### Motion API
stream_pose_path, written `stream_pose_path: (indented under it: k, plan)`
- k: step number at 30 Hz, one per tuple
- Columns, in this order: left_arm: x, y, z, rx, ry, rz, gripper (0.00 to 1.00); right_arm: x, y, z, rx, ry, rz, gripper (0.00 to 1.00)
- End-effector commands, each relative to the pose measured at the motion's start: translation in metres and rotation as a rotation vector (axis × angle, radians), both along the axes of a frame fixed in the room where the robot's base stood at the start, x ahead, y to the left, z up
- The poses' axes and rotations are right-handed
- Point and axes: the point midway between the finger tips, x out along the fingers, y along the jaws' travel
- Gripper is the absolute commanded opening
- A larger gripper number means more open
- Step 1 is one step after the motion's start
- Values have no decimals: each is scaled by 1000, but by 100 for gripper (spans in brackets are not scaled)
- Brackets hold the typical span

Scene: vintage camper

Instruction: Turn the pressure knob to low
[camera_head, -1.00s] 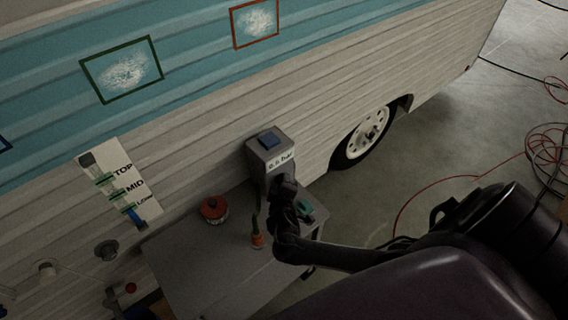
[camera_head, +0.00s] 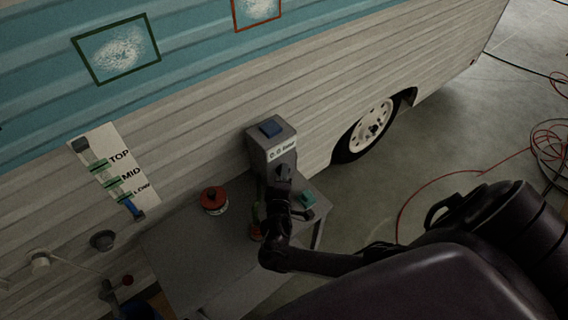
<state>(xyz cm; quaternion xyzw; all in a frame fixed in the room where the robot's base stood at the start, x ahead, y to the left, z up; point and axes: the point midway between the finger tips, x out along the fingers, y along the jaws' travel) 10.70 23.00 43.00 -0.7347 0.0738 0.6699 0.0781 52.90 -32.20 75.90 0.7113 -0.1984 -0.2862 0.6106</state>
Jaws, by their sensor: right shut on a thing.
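A grey box-shaped unit (camera_head: 264,147) with a blue square on top stands at the back of the small grey table, against the camper wall. Its white display (camera_head: 282,149) carries a short reading, but its digits are too blurred to be sure of. My right gripper (camera_head: 281,182) is at the lower front of this unit. It is shut on a small dark part there, which looks like the pressure knob. The gripper hides most of the knob, so I cannot tell its pointer position. My left gripper is out of view.
A red-lidded pot (camera_head: 213,199) and a small green-topped item (camera_head: 308,199) stand on the grey table (camera_head: 190,250). An orange item (camera_head: 256,233) is partly behind my right arm. Red hose (camera_head: 405,208) lies on the floor at right.

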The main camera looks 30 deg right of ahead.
Motion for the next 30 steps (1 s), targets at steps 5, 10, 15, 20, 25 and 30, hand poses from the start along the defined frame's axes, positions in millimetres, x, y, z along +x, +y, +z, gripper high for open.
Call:
stream_pose_path:
  k: [5,10,15,20,25,30]
  plan:
    - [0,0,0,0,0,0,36,0,1,0,-1,2,3,14]
    - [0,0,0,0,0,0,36,0,0,0,-1,2,2,55]
    - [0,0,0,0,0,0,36,0,0,0,-1,0,1,58]
    - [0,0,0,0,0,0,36,-1,1,0,1,1,1,58]
    - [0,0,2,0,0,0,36,-17,14,3,3,3,2,58]
    - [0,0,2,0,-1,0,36,-40,34,8,3,2,2,58]
